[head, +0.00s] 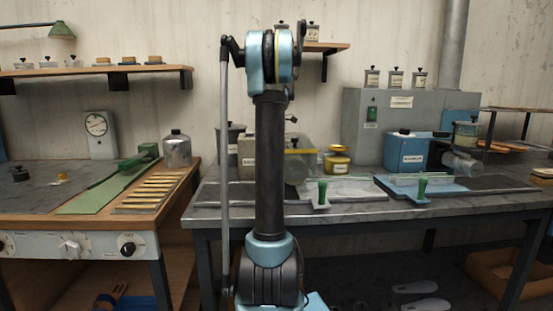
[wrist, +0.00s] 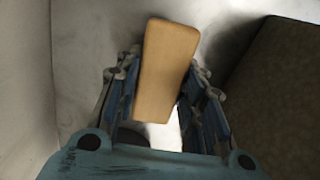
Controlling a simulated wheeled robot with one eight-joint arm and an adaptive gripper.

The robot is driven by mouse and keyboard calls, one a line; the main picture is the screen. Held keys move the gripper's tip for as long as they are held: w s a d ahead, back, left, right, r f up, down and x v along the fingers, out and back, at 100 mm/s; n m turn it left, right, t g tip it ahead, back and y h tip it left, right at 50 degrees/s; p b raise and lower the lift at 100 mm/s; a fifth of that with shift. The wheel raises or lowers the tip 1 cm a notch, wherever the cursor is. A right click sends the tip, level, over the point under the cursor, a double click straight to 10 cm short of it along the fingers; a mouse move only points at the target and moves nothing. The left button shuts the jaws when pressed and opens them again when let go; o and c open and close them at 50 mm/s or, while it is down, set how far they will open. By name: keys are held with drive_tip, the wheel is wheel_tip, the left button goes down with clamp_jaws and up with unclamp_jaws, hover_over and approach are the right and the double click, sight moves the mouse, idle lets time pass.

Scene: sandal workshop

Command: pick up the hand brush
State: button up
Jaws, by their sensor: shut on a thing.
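In the wrist view the hand brush (wrist: 166,85) shows as a plain, light wooden block with rounded corners. My gripper (wrist: 164,66) is shut on it, with one finger along each long side. The block tilts slightly, its far end leaning right. Its bristles are not visible, and its underside is hidden. In the head view my arm stands upright in the middle, and neither the gripper nor the held brush can be made out there.
In the wrist view a pale surface lies behind the brush and a dark brown block-like surface (wrist: 280,95) stands at the right. The head view shows a grey workbench (head: 465,212) with a blue box (head: 408,151), and a wooden bench (head: 30,196) at left.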

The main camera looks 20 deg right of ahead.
drive_tip(key=r, duration=0.4)
drive_tip(key=shift+s+d+r, duration=0.1)
drive_tip(key=shift+d+r, duration=0.1)
drive_tip(key=shift+d, duration=0.15)
drive_tip(key=s+d, duration=0.1)
drive_tip(key=d, duration=0.5)
drive_tip(key=s+d, duration=0.2)
drive_tip(key=d, duration=0.4)
drive_tip(key=s+d, duration=0.2)
drive_tip(key=d, duration=0.4)
drive_tip(key=shift+s+d+f, duration=0.1)
drive_tip(key=shift+s, duration=0.05)
drive_tip(key=o, duration=0.5)
drive_tip(key=c, duration=0.4)
